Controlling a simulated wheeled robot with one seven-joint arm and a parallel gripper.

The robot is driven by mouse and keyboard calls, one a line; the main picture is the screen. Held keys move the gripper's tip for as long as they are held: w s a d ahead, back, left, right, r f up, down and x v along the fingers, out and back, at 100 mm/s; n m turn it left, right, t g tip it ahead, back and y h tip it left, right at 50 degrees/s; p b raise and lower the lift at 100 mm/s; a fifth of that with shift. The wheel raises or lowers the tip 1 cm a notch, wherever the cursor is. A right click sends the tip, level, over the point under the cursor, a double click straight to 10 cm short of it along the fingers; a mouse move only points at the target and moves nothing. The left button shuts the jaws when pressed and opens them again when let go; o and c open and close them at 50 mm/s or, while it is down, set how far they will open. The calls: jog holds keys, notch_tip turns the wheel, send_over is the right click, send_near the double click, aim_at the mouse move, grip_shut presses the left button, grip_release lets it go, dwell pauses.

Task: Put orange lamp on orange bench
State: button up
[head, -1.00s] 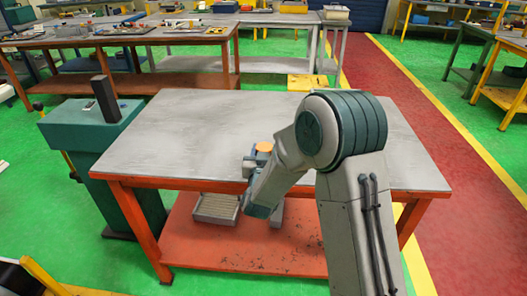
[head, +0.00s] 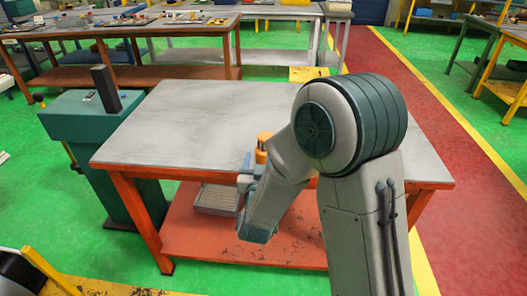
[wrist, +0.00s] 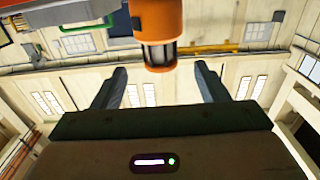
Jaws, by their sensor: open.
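The orange lamp (head: 263,141) has an orange cap and a darker section below it. In the head view it shows upright at the grey top's near edge, partly hidden by my arm. The orange bench (head: 190,120) has a grey top on orange legs with an orange lower shelf. My gripper (head: 249,167) is open at the near edge of the bench, just below the lamp in the picture. In the wrist view the lamp (wrist: 160,25) shows above and between the two separated fingers (wrist: 163,85), with a gap on each side. Its contact with the bench is hidden.
A grey tray (head: 216,199) stands on the lower shelf. A green cabinet (head: 75,127) with a dark upright post (head: 105,90) stands at the left. Another bench (head: 130,35) with tools is behind. Most of the grey top is bare.

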jog(key=s+d+r+g, duration=0.1)
jog(key=s+d+g, duration=0.6)
jog(key=s, duration=0.5)
jog(key=s+d+r+g, duration=0.1)
jog(key=s+d+g, duration=0.7)
jog(key=s+d, duration=0.2)
jog(key=shift+s+d+r+g+y, duration=0.3)
jog(key=shift+s+d+y, duration=0.1)
jog(key=shift+s, duration=0.8)
jog(key=shift+c, duration=0.6)
jog(key=c, duration=0.5)
jog(key=shift+d, duration=0.25)
jog(key=shift+c, duration=0.3)
